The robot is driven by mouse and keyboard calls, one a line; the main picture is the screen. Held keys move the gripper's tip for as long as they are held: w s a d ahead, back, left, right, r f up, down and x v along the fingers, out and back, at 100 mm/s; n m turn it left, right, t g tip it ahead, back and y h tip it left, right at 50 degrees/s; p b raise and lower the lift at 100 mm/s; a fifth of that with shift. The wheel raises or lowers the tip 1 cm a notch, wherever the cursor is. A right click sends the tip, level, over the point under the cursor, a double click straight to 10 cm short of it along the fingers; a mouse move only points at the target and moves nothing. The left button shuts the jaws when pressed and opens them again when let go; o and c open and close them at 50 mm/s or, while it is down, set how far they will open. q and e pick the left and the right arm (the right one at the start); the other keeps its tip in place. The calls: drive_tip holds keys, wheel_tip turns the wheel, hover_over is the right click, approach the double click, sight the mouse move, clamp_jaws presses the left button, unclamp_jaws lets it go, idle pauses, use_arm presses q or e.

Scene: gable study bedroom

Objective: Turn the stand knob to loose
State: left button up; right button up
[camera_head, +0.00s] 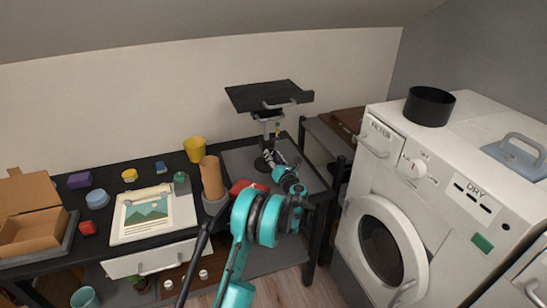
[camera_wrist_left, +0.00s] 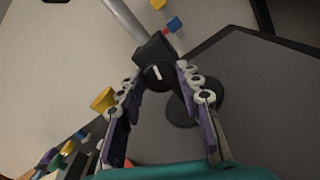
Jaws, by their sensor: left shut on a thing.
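The stand has a flat black top (camera_head: 268,95) with a grey handle bar, on an upright post above the grey side table. In the left wrist view its grey post (camera_wrist_left: 124,20) runs into a black block (camera_wrist_left: 155,46). The round black stand knob (camera_wrist_left: 157,73) shows a short white mark, close to upright in that picture. My left gripper (camera_wrist_left: 160,77) is shut on the knob, one finger on each side. In the head view the left gripper (camera_head: 274,158) is low at the stand; the knob cannot be made out there. My right gripper is not in view.
Small blue, red and yellow pieces (camera_wrist_left: 173,25) sit near the post. A desk at left holds a picture (camera_head: 147,212), a brown cylinder (camera_head: 211,178), a yellow cup (camera_head: 195,149) and a cardboard box (camera_head: 30,232). A white washer-dryer (camera_head: 440,190) stands at right.

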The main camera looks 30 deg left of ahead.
use_arm(q)
drive_tip(key=shift+n, duration=0.9)
drive_tip(key=o, duration=1.2)
drive_tip(key=shift+a, duration=0.1)
drive_tip(key=shift+c, duration=0.2)
drive_tip(key=v, duration=1.2)
